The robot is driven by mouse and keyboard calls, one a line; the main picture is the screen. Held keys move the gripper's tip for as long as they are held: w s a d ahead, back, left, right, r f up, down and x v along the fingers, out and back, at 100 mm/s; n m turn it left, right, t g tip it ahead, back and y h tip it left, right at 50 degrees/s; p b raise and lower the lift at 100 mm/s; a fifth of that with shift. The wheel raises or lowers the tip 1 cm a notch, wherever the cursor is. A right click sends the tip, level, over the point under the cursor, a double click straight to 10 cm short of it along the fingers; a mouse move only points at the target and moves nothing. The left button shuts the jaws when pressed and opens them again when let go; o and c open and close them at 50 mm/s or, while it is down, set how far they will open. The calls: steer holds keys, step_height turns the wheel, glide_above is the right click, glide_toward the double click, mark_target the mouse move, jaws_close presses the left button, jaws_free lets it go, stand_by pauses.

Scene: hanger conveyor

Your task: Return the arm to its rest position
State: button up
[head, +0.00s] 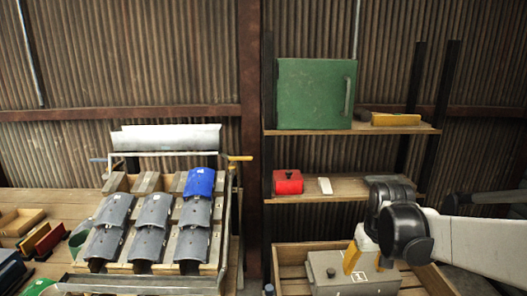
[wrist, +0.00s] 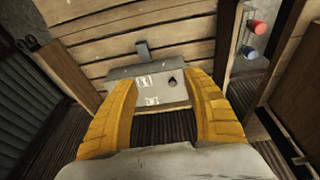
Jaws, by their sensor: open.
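My gripper (wrist: 164,82) shows in the wrist view as two yellow fingers spread wide apart, with nothing between them. In the head view my arm comes in from the right and its yellow fingertip (head: 351,258) shows in front of the grey box on the low wooden bench. The grey box (head: 325,272) has a white label. In the wrist view the grey box (wrist: 148,84) lies beyond the fingertips; I cannot tell how far apart they are.
A shelf (head: 345,188) above holds a red box (head: 288,182) and a white block (head: 325,186). A green cabinet (head: 315,93) stands on the upper shelf. At left, a rack (head: 130,268) holds several grey curved pieces and a blue one (head: 199,182). Wooden bins (head: 20,222) stand far left.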

steer(key=s+a+r+t, duration=0.2)
steer(key=s+a, duration=0.1)
steer(key=s, duration=0.6)
steer(key=s+a+r+t, duration=0.2)
steer(key=s+a, duration=0.2)
steer(key=s, duration=0.5)
steer(key=shift+s+a+r, duration=0.15)
steer(key=shift+s+r, duration=0.1)
steer(key=shift+s, duration=0.1)
